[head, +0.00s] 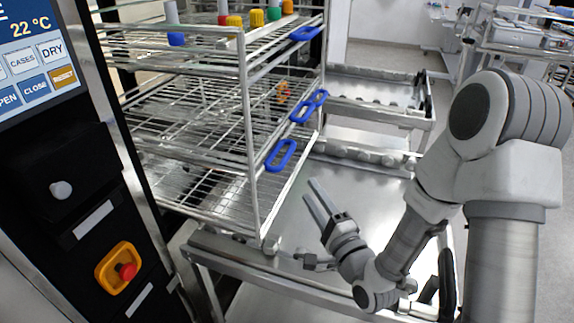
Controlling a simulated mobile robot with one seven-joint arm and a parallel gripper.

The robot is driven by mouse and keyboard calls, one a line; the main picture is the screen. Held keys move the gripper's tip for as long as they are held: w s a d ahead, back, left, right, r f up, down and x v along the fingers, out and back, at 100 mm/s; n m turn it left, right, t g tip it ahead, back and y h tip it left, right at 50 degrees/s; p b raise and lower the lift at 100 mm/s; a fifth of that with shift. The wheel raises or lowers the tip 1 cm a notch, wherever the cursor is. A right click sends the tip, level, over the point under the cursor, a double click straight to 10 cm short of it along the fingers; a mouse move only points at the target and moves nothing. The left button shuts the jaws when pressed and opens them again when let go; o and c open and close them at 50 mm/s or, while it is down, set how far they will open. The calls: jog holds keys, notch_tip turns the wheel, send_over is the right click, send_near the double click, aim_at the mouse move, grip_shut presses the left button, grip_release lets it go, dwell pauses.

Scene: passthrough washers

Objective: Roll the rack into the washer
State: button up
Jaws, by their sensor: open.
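The rack (251,150) is a tall metal wire frame with several shelves, in the left middle of the head view. It stands partly on the steel transfer cart (300,232), its left part reaching in behind the washer's front panel (75,215). Blue handles (281,155) sit along its right side. My gripper (319,198) is open and empty, just right of the rack's lower right corner and above the cart top. A gap shows between the fingers and the rack. The rack's far left end is hidden by the panel.
The washer panel carries a touch screen (37,55) and a red emergency button (127,271). Coloured caps (257,18) stand on the rack's top shelf. Another steel cart (375,95) stands behind. A trolley with trays (516,40) is at the upper right. Floor shows at the right.

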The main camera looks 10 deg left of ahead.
aim_at(287, 153)
jog(key=b+x, duration=0.4)
jog(key=x, duration=1)
jog(key=shift+r+b, duration=0.1)
jog(key=shift+b, duration=0.3)
jog(key=shift+c, duration=0.2)
grip_shut()
dwell(0.9)
